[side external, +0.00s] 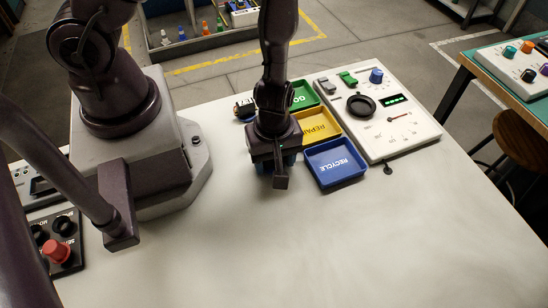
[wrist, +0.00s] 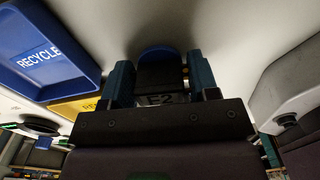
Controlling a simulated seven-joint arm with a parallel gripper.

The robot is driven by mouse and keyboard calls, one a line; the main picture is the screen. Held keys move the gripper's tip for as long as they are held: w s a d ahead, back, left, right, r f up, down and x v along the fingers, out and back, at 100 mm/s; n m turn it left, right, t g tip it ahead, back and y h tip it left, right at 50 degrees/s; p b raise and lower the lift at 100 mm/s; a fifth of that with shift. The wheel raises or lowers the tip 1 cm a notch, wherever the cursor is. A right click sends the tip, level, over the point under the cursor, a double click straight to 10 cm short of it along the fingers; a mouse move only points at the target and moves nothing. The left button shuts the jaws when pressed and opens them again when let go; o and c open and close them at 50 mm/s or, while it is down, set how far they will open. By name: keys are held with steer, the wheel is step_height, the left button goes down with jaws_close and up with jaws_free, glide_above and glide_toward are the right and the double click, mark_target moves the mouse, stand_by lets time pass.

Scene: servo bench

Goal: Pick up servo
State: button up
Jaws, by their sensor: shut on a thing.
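In the wrist view my gripper (wrist: 161,68) has its two teal fingers on either side of a dark, boxy servo (wrist: 160,78). The servo carries a light label that reads "E2". A rounded blue part shows at the servo's far end. In the side external view my gripper (side external: 275,168) points down low over the white table, just left of the blue tray. The servo is mostly hidden there behind the gripper. Whether it touches the table cannot be told.
Right of my gripper lie a blue RECYCLE tray (side external: 335,180), a yellow tray (side external: 333,137) and a green tray (side external: 311,104). A small dark labelled object (side external: 243,108) sits behind my gripper. A test panel (side external: 410,140) stands farther right. The front table is clear.

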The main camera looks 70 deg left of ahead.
steer(key=shift+d+r, duration=0.15)
steer(key=shift+r, duration=4.55)
steer(key=shift+w+a+r, duration=0.1)
steer(key=shift+a, duration=0.2)
steer(key=shift+n, duration=0.5)
steer(key=w+a, duration=0.2)
steer(key=w, duration=0.5)
steer(key=w+a+f, duration=0.1)
steer(key=w+a, duration=0.2)
steer(key=w, duration=0.4)
steer(key=w+a, duration=0.2)
steer(key=w, duration=0.5)
steer(key=shift+w+a+f, duration=0.2)
steer(key=shift+w+a, duration=0.1)
steer(key=shift+a, duration=0.05)
steer(key=shift+w+d+r+m, duration=0.25)
steer(key=shift+w+d, duration=0.25)
steer(key=shift+w, duration=0.1)
steer(key=shift+w+d+r+m, duration=0.25)
steer(key=shift+w+d, duration=0.25)
steer(key=shift+w, duration=0.05)
steer(key=shift+f, duration=2.3)
